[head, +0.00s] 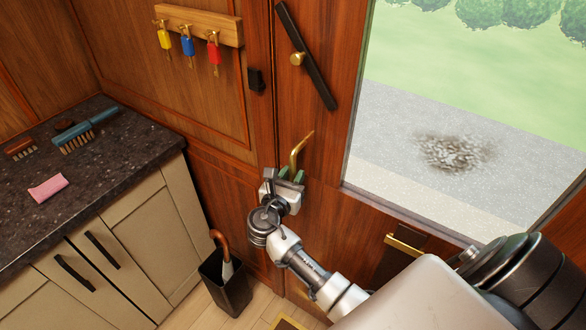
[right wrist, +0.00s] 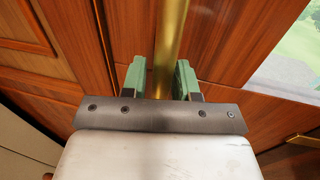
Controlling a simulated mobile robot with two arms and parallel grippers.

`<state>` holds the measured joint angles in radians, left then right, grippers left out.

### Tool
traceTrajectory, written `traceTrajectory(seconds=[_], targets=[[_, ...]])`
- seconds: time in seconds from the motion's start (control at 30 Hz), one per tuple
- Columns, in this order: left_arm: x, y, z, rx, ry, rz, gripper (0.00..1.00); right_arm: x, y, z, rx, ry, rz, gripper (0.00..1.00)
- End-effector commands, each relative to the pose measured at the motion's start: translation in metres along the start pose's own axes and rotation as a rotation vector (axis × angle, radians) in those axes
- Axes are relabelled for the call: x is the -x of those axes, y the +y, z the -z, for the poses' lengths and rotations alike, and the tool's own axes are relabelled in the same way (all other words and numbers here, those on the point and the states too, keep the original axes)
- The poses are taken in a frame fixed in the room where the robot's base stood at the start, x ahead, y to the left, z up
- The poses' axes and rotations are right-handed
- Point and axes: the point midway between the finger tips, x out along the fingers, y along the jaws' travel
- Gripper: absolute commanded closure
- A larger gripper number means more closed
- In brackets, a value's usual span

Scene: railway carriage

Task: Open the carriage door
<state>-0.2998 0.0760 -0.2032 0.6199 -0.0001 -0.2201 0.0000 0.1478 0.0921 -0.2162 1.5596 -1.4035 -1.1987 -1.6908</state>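The carriage door (head: 325,95) is wooden with a large window and looks shut in its frame. A brass lever handle (head: 301,147) rises from it at the lower left, tilted up to the right. My right gripper (head: 290,176) is at this handle. In the right wrist view the brass handle (right wrist: 168,45) stands between the two green finger pads of the right gripper (right wrist: 160,80). A narrow gap shows on its left side; contact on the right is unclear. Above, a black bar (head: 312,70) with a brass knob (head: 297,58) slants across the door. My left gripper is out of view.
A dark counter (head: 100,170) with brushes (head: 85,132) and a pink cloth (head: 48,187) stands at left. A black bin with an umbrella (head: 226,285) stands on the floor near my right arm. Keys hang from a wooden rack (head: 200,22). A black catch (head: 256,80) sits on the frame.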

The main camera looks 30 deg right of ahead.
Motion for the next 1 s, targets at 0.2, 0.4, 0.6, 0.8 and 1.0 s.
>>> traceTrajectory(seconds=[0.2, 0.4, 0.6, 0.8, 1.0], targets=[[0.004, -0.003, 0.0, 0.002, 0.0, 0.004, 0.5, -0.015, 0.0, 0.0, 0.0, 0.001, -0.001, 0.71], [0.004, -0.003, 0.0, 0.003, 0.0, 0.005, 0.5, -0.016, 0.0, 0.001, 0.0, 0.001, -0.001, 0.71], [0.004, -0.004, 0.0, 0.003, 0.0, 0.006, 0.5, -0.016, 0.0, 0.001, 0.0, 0.001, -0.001, 0.92], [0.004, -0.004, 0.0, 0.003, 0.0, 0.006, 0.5, -0.016, 0.0, 0.0, -0.001, 0.001, -0.001, 1.0], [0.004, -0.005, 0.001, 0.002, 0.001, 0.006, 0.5, -0.016, 0.003, 0.001, 0.0, 0.001, -0.008, 1.0]])
